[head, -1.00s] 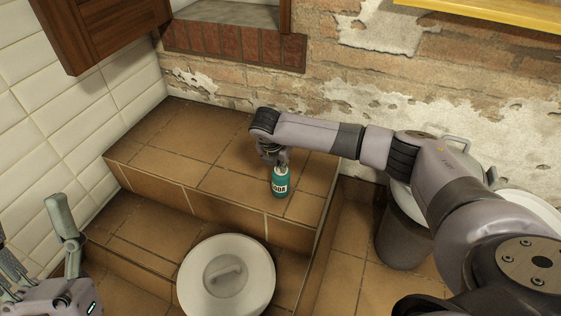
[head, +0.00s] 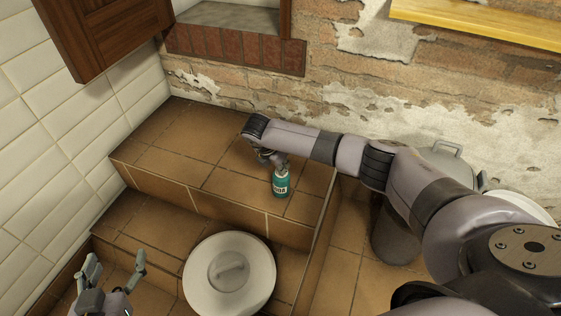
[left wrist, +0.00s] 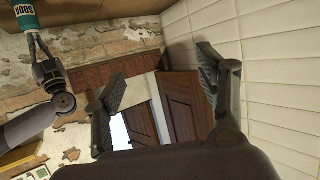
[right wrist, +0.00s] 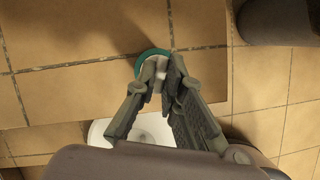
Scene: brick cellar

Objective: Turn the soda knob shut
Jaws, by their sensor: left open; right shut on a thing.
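The teal soda bottle (head: 281,185) with a white label stands upright near the front edge of the tiled upper step. Its top is hidden by my right gripper (head: 276,163), which is shut on the soda knob from above. In the right wrist view my right gripper (right wrist: 166,66) closes its fingers on the pale knob (right wrist: 158,72), with the teal bottle (right wrist: 148,56) below. The bottle also shows in the left wrist view (left wrist: 25,17). My left gripper (head: 116,264) is open and empty at the lower left of the head view, away from the bottle; its fingers also show in the left wrist view (left wrist: 165,88).
A round white lid (head: 205,285) with a handle lies on the lower step in front. A grey pot (head: 395,235) stands right of the steps under my right arm. A wooden cabinet (head: 105,35) hangs at the upper left. The upper step's left part is clear.

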